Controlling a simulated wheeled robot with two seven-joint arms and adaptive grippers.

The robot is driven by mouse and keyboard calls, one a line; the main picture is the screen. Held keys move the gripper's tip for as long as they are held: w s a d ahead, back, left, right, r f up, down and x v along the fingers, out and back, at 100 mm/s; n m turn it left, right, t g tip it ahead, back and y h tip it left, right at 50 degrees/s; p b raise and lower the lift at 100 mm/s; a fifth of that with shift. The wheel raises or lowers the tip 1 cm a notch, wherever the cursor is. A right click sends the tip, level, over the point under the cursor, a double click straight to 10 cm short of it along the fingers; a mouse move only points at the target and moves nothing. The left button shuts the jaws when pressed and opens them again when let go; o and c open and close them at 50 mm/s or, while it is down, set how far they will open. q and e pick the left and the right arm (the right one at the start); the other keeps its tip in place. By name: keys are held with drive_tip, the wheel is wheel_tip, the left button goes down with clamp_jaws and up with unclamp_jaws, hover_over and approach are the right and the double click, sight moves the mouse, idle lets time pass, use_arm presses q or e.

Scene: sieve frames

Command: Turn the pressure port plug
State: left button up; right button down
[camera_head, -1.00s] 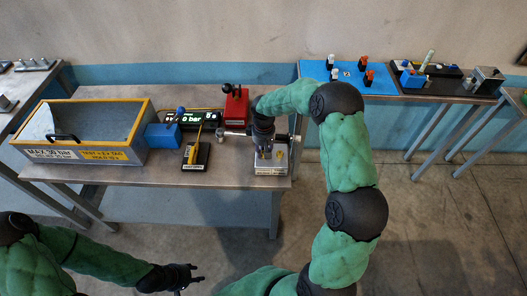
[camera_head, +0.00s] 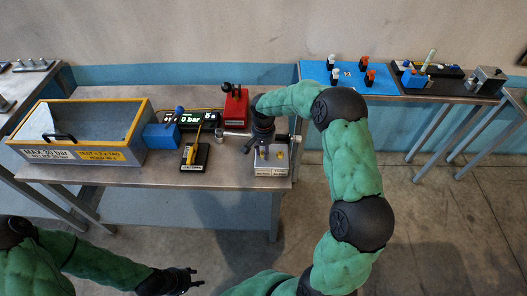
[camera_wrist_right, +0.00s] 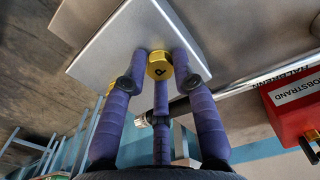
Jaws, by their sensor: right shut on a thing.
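A yellow-rimmed test box (camera_head: 138,128) with a blue block (camera_head: 162,136) stands left on the bench. A metal rod runs beside the block. Further benches stand right.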

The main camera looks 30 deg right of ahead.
drive_tip(key=shift+s+a+f+m, duration=0.1)
drive_tip(key=shift+m, duration=0.4)
drive_tip(key=c, duration=1)
unclamp_jaws()
drive_tip(key=shift+r, duration=0.3)
wheel_tip(320, 180, up, 12)
drive_tip(key=shift+f, duration=0.25)
drive_tip(key=shift+f, duration=0.1)
